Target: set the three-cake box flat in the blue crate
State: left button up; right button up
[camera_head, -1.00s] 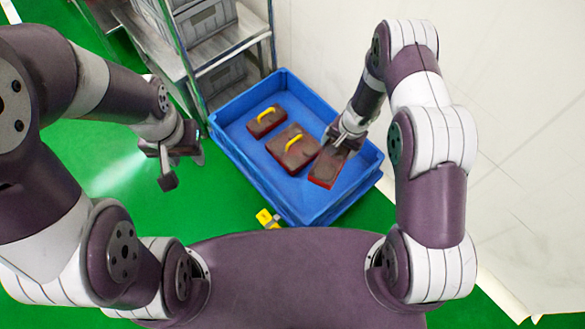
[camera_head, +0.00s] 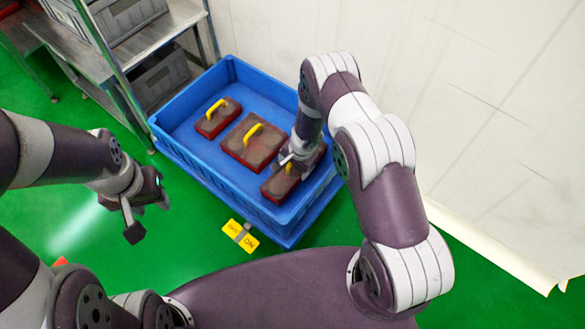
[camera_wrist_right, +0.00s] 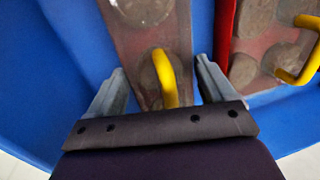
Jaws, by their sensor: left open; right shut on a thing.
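The long narrow red-rimmed box (camera_head: 272,188), which I take for the three-cake box, is inside the blue crate (camera_head: 190,165) at its right end. In the right wrist view the box (camera_wrist_right: 128,45) shows round cakes and a yellow handle (camera_wrist_right: 165,75); the full cake count is hidden. My right gripper (camera_head: 288,163) is shut on this box by the handle, with fingers on both sides of it. The box looks about level; I cannot tell if it touches the crate floor. My left gripper (camera_head: 148,218) is open and empty, outside the crate to the left.
A larger box (camera_head: 240,157) with a yellow handle lies beside the held one, and a small box (camera_head: 212,125) lies further left. A metal shelf (camera_head: 100,70) with grey bins stands behind left. A white wall (camera_head: 440,100) rises at right. A yellow sign (camera_head: 233,229) is in front.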

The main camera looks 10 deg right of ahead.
jog(key=shift+f, duration=0.3)
jog(key=o, duration=0.9)
jog(key=shift+r+p, duration=0.3)
jog(key=shift+p, duration=0.05)
jog(key=s+r+n+p, duration=0.2)
jog(key=r, duration=0.9)
jog(key=s+r+n+p, duration=0.2)
jog(key=r+p, duration=0.1)
jog(key=r, duration=0.9)
jog(key=s+d+r+n, duration=0.2)
jog(key=s+r+n, duration=0.1)
jog(key=s+r, duration=0.3)
jog(key=s+d+r+n+h, duration=0.1)
jog(key=s+r+n, duration=0.2)
jog(key=s+r, duration=0.4)
jog(key=shift+s+d+n, duration=0.3)
jog(key=shift+s+d, duration=0.1)
jog(key=shift+s, duration=0.4)
